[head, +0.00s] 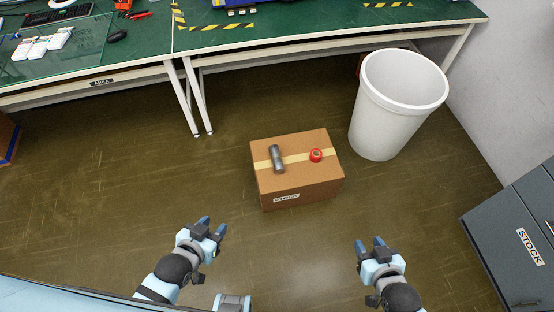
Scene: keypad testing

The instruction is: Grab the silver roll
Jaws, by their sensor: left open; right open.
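The silver roll (276,159) is a grey cylinder on the top of a brown cardboard box (295,178), left of the box's middle. My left gripper (212,229) is open and empty, to the lower left of the box. My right gripper (369,246) is open and empty, to the lower right of the box.
A tall white bin (385,125) stands right and behind the box. Green-topped workbenches (290,27) run along the back. A grey cabinet marked STOCK (515,240) is at the right. The floor (110,180) around the box is clear.

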